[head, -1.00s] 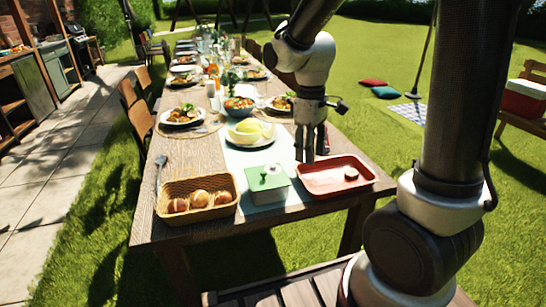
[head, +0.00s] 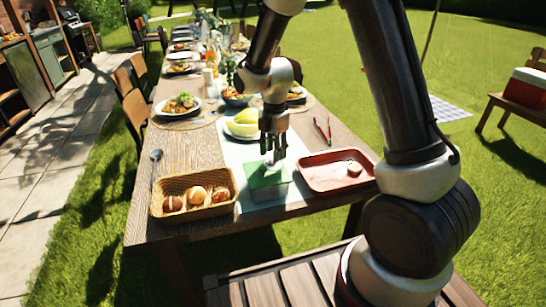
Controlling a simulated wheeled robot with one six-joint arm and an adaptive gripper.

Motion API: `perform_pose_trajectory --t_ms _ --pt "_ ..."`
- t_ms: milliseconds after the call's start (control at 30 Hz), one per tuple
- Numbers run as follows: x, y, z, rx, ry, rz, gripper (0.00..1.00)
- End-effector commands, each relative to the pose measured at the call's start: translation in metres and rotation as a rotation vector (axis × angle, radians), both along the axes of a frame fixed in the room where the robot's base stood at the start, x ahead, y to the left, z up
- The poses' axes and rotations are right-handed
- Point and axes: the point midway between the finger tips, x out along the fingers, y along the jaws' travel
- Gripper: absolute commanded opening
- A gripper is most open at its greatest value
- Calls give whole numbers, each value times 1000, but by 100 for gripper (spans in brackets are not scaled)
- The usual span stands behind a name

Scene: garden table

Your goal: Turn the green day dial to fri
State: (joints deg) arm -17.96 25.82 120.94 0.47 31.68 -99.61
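The green-topped box (head: 265,182) stands on the pale runner near the front edge of the table, between the bread basket and the red tray. It looks like the day dial. A small pale knob (head: 273,168) shows on its top. Any day marks are too small to read. My gripper (head: 273,160) points down right above the box, with its fingertips at or just over the knob. I cannot tell whether the fingers touch the knob or how far apart they are.
A wicker basket of bread rolls (head: 226,205) is left of the box. A red tray (head: 312,184) with a small round item (head: 354,169) is close on its right. Red-handled tongs (head: 323,131) lie behind the tray. A plate with yellow fruit (head: 243,123) is behind my gripper.

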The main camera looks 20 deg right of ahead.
Motion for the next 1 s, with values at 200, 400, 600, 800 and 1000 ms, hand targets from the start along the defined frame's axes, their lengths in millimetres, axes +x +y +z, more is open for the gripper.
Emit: perform_pose_trajectory --t_ms 200,400,600,800,1000 --pt "0 0 -25 -1 2 -1 40" --pt "0 0 -28 0 0 -2 40" --pt "0 0 -28 0 0 -2 23" --pt "0 0 -28 0 0 -2 0" --pt "0 0 -28 0 0 -12 0"
